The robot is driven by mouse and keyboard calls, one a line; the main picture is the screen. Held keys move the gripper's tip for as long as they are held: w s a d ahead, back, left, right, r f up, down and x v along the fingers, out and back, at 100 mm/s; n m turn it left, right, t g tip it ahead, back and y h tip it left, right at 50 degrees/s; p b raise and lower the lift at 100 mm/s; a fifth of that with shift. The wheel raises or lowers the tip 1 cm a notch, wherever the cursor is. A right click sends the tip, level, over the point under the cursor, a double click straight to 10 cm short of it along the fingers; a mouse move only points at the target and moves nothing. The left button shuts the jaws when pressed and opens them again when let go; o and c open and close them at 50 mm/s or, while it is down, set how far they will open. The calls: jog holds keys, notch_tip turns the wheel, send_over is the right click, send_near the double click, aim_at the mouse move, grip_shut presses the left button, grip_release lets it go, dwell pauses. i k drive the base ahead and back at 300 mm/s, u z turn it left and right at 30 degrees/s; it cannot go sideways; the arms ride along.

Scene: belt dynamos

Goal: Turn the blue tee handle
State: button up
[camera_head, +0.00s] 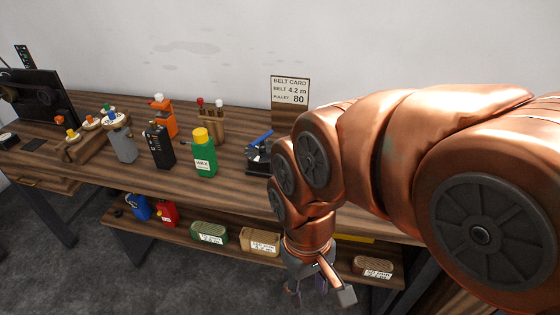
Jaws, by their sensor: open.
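A blue handle (262,137), which looks like the tee handle, sits on a small dark device (257,158) on the wooden bench. It is just left of my arm, and part of the device may be hidden behind the arm. My gripper (318,293) hangs at the bottom of the view, lower in the picture and to the right of the handle, in front of the lower shelf. It is open and clear of the handle, and I see nothing between its fingers.
A green bottle with a yellow cap (204,158), a black radio-like box (159,147) and a grey bottle (121,142) stand left of the handle. A belt card (290,91) stands behind.

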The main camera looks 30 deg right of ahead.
aim_at(262, 139)
jog(key=u, duration=0.8)
jog(key=i, duration=0.65)
jog(key=u, duration=0.65)
